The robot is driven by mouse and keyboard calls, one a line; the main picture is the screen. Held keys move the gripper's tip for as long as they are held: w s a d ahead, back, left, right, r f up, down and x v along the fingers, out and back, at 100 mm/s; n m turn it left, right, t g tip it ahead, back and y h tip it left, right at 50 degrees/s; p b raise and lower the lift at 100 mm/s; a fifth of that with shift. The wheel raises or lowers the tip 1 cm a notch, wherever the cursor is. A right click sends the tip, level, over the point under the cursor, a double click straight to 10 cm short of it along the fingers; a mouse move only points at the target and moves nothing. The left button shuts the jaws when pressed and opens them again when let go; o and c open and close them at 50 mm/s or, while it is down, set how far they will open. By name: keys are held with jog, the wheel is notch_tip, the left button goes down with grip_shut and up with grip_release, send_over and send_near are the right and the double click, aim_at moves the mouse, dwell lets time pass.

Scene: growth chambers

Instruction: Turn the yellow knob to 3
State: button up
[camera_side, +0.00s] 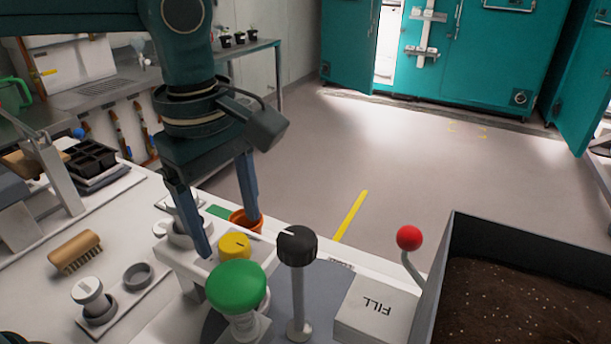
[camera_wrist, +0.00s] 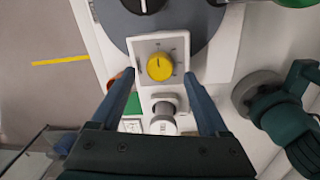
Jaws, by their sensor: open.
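The yellow knob (camera_side: 234,246) sits on a white panel, below my gripper in the side view. In the wrist view the yellow knob (camera_wrist: 159,67) shows from above, with a dark pointer line and small scale marks around it on the white panel (camera_wrist: 143,42). The scale numbers are too small to read. My gripper (camera_side: 228,238) is open, its two fingers spread apart and pointing down. In the wrist view the fingers of my gripper (camera_wrist: 157,78) lie on either side of the knob, clear of it. I cannot tell the exact height of the fingertips.
A green knob (camera_side: 236,287) and a black knob on a post (camera_side: 297,247) stand close by. An orange pot (camera_side: 246,221) is behind. A brush (camera_side: 75,251) lies left.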

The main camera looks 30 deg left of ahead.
aim_at(234, 248)
jog(key=shift+w+f, duration=0.1)
jog(key=shift+f, duration=1.25)
jog(key=shift+c, duration=0.3)
grip_shut()
